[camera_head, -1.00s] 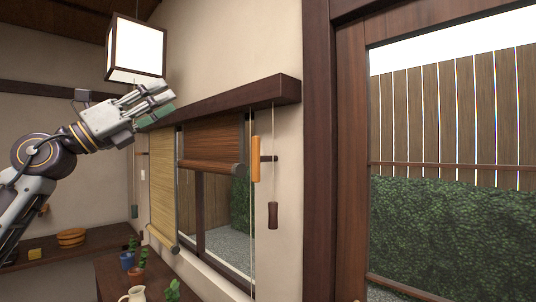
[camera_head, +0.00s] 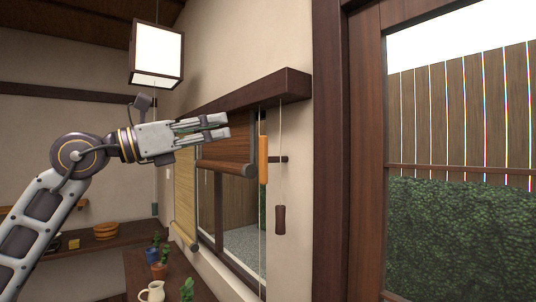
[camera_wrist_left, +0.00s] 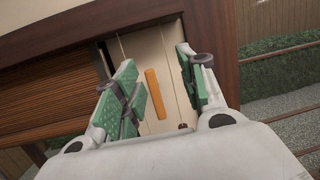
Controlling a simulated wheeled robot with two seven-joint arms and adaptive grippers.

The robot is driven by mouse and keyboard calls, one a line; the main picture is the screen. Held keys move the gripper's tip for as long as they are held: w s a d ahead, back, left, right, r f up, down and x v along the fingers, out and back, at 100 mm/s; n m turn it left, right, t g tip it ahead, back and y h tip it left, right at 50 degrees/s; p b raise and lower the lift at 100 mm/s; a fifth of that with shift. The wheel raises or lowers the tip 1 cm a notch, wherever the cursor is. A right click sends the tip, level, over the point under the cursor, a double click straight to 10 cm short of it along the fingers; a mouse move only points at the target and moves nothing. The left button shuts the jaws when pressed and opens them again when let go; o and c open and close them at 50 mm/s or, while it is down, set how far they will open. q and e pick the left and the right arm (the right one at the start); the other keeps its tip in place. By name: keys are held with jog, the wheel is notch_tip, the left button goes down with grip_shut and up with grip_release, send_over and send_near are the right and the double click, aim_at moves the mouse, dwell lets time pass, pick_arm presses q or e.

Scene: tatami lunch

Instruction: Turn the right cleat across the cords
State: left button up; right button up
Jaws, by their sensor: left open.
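The right cleat (camera_head: 263,160) is an orange wooden bar, upright along the cords at the right end of the window. A short dark peg shows behind it. In the left wrist view the cleat (camera_wrist_left: 155,93) appears lengthwise between the fingers, beyond them and slightly tilted. One cord ends in a dark toggle (camera_head: 280,220). My left gripper (camera_head: 226,125) is open and empty, with green pads. It points right, in front of the brown blind, left of the cleat and a little above its middle. My right gripper is not in view.
A dark wooden ledge (camera_head: 240,91) runs above the window, close over the gripper. The brown blind (camera_head: 225,150) is partly raised. A lantern (camera_head: 157,54) hangs at upper left. Potted plants and a jug (camera_head: 152,292) stand on the low table. The wall right of the cords is bare.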

pick_arm(q)
jog(key=y, duration=0.3)
send_near(261, 153)
jog(key=shift+n, duration=0.4)
jog(key=p+x, duration=0.2)
jog(key=x, duration=0.7)
jog(key=shift+w+a+r, duration=0.1)
jog(key=shift+w+d+p, duration=0.3)
jog(key=shift+w+d, duration=0.1)
jog(key=shift+d, duration=0.15)
jog(key=shift+w+d, duration=0.15)
jog(key=shift+d, duration=0.1)
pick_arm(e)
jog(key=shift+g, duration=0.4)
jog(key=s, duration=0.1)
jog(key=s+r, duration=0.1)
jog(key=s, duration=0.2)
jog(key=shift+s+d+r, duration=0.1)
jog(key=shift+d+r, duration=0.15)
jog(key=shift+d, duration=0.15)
